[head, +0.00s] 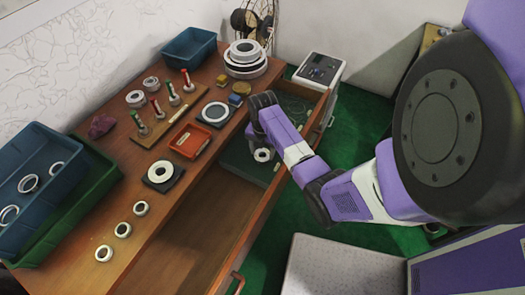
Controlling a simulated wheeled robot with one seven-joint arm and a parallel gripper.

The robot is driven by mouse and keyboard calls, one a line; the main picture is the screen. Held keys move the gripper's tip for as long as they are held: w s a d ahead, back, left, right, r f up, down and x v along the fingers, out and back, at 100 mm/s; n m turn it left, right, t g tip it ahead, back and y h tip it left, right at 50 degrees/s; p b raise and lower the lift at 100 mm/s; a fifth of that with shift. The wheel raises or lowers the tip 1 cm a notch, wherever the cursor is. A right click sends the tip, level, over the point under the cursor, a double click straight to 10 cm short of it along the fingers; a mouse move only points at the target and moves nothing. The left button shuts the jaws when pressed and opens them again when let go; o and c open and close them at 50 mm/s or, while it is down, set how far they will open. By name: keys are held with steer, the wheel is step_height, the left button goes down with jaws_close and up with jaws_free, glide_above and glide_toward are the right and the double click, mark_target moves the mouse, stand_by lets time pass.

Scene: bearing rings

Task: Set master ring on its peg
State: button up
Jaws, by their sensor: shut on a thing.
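My gripper (260,146) points down over the open drawer at the table's right side. It is shut on a small pale metal ring (263,155), which shows at its lower end; the fingers themselves are mostly hidden by my wrist. I cannot read any mark that tells whether this is the master ring. A wooden peg board (160,126) lies on the table to the left of my gripper. Several upright pegs with red or green tops, such as a red-topped peg (187,80), stand on it. I cannot tell which one is the master ring's peg.
The drawer (215,200) stands open with a dark green tray or liner (236,160) inside. An orange tray (190,140), a ring on a dark pad (161,172), another on a dark pad (216,112) and loose rings (123,230) occupy the table. Blue bins (187,48) stand behind and left.

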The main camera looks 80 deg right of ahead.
steer(key=shift+f+b, duration=0.55)
steer(key=shift+f, duration=0.35)
steer(key=o, duration=1.8)
steer(key=shift+r, duration=3.85)
